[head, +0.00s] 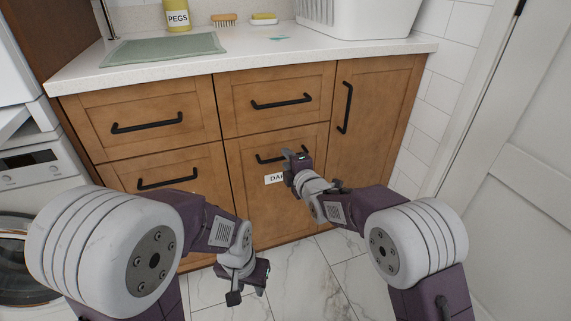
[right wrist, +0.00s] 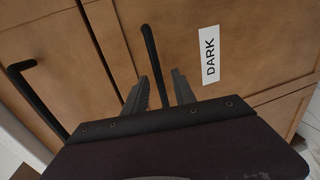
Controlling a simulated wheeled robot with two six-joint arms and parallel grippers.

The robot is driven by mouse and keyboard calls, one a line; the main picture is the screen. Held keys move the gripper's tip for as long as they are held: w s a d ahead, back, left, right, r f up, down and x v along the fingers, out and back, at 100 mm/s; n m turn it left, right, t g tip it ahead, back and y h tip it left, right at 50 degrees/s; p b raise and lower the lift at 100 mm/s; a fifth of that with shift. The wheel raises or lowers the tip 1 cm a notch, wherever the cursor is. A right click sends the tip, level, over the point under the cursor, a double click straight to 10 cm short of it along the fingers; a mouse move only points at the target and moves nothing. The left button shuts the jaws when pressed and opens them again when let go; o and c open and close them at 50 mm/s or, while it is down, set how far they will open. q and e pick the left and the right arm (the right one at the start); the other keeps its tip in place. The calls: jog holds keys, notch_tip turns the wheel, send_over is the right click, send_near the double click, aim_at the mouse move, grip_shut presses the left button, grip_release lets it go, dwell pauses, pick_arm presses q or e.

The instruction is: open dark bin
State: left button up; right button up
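The dark bin is the lower middle wooden front (head: 245,195) with a white label, reading "DARK" in the right wrist view (right wrist: 210,60) and partly covered by my right gripper in the head view. Its black bar handle (head: 268,159) also shows in the right wrist view (right wrist: 151,50). The front looks closed. My right gripper (head: 296,163) is at the handle's right end. In the right wrist view its open fingers (right wrist: 160,88) appear on either side of the bar; I cannot tell whether they touch it. My left gripper (head: 248,285) is open and empty, low above the floor.
Other drawers with black handles lie above (head: 280,102) and to the left (head: 150,125). A tall door (head: 370,110) with a vertical handle is on the right. The countertop (head: 260,60) overhangs above. A washing machine (head: 40,170) stands left. Marble floor (head: 345,265) is visible below.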

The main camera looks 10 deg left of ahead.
jog(key=shift+x, duration=1.1)
grip_shut()
dwell(0.6)
